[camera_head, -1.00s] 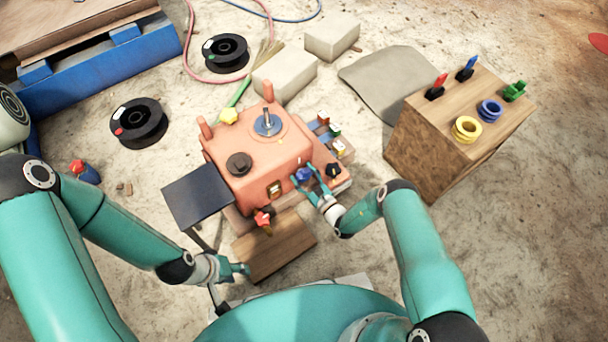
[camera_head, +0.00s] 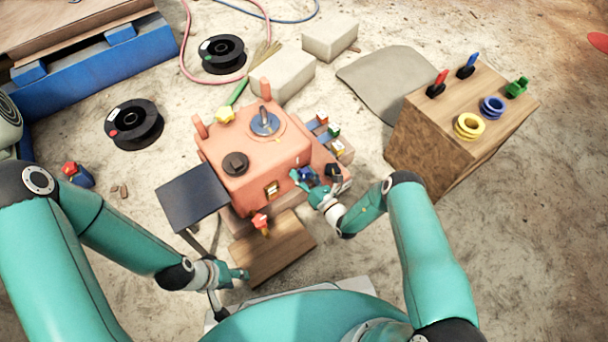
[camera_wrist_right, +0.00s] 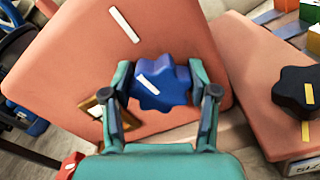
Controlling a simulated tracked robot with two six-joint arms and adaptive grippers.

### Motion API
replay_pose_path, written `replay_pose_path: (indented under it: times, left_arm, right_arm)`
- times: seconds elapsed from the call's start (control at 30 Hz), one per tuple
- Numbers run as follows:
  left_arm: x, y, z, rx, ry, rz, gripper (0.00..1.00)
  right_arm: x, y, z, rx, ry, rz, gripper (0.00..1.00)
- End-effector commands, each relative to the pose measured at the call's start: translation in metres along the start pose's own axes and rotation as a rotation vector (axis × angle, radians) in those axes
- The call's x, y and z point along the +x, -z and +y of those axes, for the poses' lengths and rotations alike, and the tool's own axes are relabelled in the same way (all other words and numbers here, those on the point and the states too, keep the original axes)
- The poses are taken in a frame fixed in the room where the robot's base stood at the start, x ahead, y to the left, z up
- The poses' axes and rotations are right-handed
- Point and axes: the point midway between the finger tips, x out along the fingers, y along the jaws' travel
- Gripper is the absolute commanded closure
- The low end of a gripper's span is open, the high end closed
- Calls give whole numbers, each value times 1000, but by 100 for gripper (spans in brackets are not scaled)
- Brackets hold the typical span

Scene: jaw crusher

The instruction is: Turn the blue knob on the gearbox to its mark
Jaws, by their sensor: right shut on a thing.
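The blue knob (camera_wrist_right: 160,84) is on the front face of the orange gearbox (camera_head: 258,160). It is lobed and bears a white pointer line. A white mark (camera_wrist_right: 125,24) is on the gearbox face up and to the left of the knob. My left gripper (camera_head: 241,275) is low at the left, near a wooden board, away from the gearbox.
A black knob (camera_wrist_right: 297,92) with a yellow line sits right of the gearbox face. A red knob (camera_head: 261,222) is at the lower front. A wooden box (camera_head: 430,155) with rings and coloured pegs stands at the right. A dark side table (camera_head: 192,197) is left.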

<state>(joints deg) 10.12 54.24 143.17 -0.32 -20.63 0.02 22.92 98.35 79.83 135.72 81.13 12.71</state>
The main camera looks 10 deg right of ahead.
Motion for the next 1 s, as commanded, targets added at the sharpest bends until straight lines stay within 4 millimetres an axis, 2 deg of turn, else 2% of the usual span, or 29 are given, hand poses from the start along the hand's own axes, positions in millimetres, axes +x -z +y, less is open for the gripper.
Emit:
replay_pose_path:
  times: [0.3,0.73,0.77,0.9,1.0]
  left_arm:
    - [4,0,-1,0,0,0,60]
    - [4,0,-1,0,0,0,60]
    - [4,0,-1,0,0,0,60]
    - [4,0,-1,0,0,0,60]
    - [4,0,-1,0,0,0,60]
  right_arm:
    - [2,-4,-4,91,6,-8,76]
    - [3,-5,-4,99,7,-9,76]
    - [3,-5,-4,98,7,-9,38]
    - [2,-3,-3,100,5,-7,16]
    - [2,-2,-2,101,3,-5,16]
